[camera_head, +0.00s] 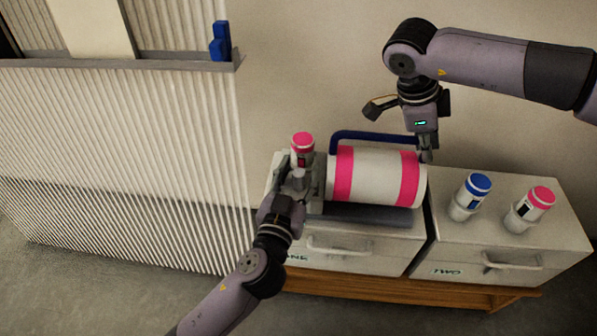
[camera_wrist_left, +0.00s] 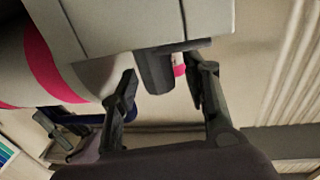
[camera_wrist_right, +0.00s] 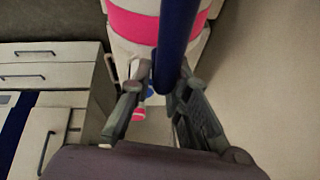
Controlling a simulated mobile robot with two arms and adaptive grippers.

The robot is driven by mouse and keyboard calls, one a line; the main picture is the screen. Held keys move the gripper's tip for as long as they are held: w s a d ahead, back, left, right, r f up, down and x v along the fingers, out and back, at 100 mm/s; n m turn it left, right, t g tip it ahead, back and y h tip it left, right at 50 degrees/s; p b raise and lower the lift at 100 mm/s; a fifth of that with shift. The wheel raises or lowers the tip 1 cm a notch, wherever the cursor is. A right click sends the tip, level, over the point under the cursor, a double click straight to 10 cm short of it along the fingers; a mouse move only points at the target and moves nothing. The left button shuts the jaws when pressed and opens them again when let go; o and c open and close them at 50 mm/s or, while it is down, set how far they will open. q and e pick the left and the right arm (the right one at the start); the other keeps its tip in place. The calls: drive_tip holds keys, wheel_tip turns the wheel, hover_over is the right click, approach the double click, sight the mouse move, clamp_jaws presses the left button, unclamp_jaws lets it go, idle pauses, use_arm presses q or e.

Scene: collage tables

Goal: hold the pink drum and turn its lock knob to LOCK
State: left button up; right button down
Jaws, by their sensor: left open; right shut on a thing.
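The pink drum (camera_head: 385,180) is a white cylinder with two pink bands, lying on its side on a grey cradle (camera_head: 370,214). A blue handle bar (camera_head: 370,136) runs along its back. My right gripper (camera_head: 426,155) is shut on the blue bar, which shows between its fingers in the right wrist view (camera_wrist_right: 172,45). My left gripper (camera_head: 298,175) is at the drum's left end. In the left wrist view its open fingers (camera_wrist_left: 162,82) stand either side of a dark knob (camera_wrist_left: 155,70) projecting from a grey plate (camera_wrist_left: 120,25). No lock marking is readable.
A pink-capped bottle (camera_head: 303,140) stands just behind my left gripper. A blue-capped bottle (camera_head: 472,194) and another pink-capped bottle (camera_head: 535,203) stand on the right cabinet (camera_head: 450,249). A ribbed panel (camera_head: 120,150) with a grey ledge is at left.

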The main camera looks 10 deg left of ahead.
use_arm(q)
drive_tip(key=shift+c, duration=0.5)
clamp_jaws()
